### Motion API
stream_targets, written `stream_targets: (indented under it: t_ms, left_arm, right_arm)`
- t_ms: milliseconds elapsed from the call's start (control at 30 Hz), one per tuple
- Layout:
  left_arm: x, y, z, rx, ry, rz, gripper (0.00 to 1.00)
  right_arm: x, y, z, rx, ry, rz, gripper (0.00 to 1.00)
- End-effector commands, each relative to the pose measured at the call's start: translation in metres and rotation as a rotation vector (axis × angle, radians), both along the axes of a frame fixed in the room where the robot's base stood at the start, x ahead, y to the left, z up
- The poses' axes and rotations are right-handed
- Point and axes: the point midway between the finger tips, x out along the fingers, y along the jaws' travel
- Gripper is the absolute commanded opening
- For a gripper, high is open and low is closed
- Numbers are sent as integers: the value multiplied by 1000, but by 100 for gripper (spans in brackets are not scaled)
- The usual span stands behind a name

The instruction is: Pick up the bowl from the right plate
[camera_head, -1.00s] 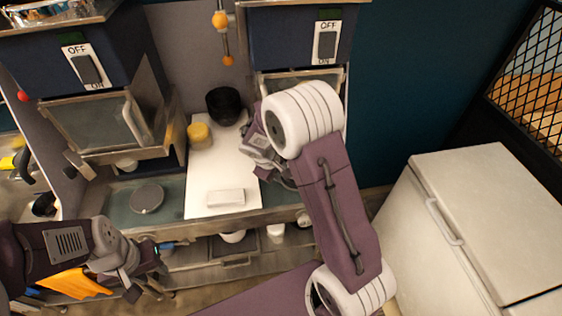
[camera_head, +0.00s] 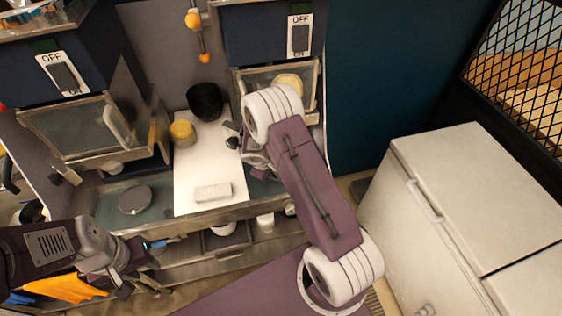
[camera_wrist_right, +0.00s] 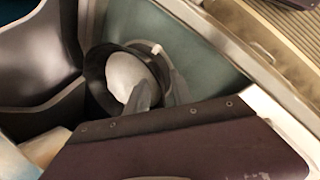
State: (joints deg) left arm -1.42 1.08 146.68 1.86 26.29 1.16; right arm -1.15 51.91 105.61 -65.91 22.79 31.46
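The bowl (camera_wrist_right: 98,77) is dark and round with a white filling, seen in the right wrist view. It rests on the right plate (camera_wrist_right: 205,70), a grey-green surface. My right gripper (camera_wrist_right: 159,80) is at the bowl's near side, with one finger over the inside and the other outside the rim. The fingers are apart with the rim between them; contact is not clear. In the head view my right arm hides the bowl and most of that plate. My left gripper (camera_head: 136,277) hangs at the lower left, away from the bowl, its finger gap unclear.
A white board (camera_head: 208,160) holds a yellow container (camera_head: 183,133), a black pot (camera_head: 205,101) and a pale block (camera_head: 212,191). A dark round disc (camera_head: 135,199) lies on the left plate (camera_head: 108,207). Ovens stand behind; a white chest (camera_head: 455,190) is right.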

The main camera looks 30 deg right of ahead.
Motion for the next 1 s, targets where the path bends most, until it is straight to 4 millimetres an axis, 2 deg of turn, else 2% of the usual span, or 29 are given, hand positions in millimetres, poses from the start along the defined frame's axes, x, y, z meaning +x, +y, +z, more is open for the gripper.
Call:
stream_targets:
  t_ms: [100, 133, 200, 233, 1000]
  left_arm:
    - [0, 0, 0, 0, 0, 0, 36]
    - [0, 0, -1, 0, 0, 0, 36]
    - [0, 0, -1, 0, 0, 0, 36]
    - [0, 0, -1, 0, 0, 0, 36]
    - [0, 0, 0, 0, 0, 0, 36]
  right_arm:
    - [0, 0, 0, 0, -1, 0, 28]
    - [0, 0, 0, 0, -1, 0, 25]
    - [0, 0, 0, 0, -1, 0, 6]
    - [0, 0, 0, 0, -1, 0, 0]
    - [0, 0, 1, 0, -1, 0, 0]
